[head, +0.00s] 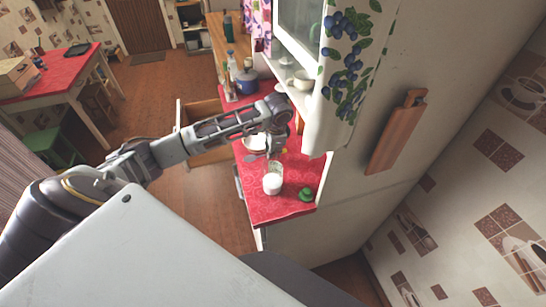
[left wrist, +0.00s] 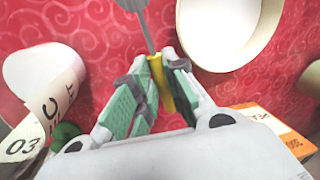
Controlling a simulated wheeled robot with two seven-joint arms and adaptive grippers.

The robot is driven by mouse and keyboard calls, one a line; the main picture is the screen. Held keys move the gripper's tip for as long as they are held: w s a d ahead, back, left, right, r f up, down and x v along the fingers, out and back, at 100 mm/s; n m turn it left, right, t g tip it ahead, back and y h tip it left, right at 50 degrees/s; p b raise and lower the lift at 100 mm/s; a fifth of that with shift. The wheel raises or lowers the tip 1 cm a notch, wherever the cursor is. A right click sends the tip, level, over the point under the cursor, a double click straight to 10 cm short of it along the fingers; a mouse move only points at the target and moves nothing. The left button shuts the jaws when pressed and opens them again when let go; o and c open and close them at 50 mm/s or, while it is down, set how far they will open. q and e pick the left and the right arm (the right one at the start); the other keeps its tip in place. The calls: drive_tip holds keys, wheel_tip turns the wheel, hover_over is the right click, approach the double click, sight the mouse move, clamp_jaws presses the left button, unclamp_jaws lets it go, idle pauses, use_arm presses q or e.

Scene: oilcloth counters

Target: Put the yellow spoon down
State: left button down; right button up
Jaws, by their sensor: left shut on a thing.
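The yellow spoon (left wrist: 161,82) is in my left gripper in the left wrist view. Its yellow handle sits between the green-padded fingers, and its grey metal part points away over the red cloth. My left gripper (left wrist: 163,66) is shut on it. In the head view, my left gripper (head: 274,150) is over the red counter (head: 288,207), beside the white bowl (head: 254,143). Most of the spoon is hard to make out there. Whether the spoon touches the cloth I cannot tell. My right gripper is not in view.
In the wrist view, a white bowl (left wrist: 215,42) is upper right, a white container (left wrist: 32,82) left, and an orange-and-white box (left wrist: 268,128) lower right. A white jar (head: 272,184) and a green object (head: 306,194) stand near the counter's front end. An open drawer (head: 205,157) juts out left.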

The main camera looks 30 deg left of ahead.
use_arm(q)
drive_tip(key=x, duration=0.3)
drive_tip(key=shift+s+d+f, duration=0.25)
drive_tip(key=shift+f, duration=0.2)
drive_tip(key=shift+f, duration=0.15)
drive_tip(key=c, duration=1.4)
unclamp_jaws()
drive_tip(key=shift+c, duration=0.2)
drive_tip(key=b+v, duration=0.1)
drive_tip(key=v, duration=1.1)
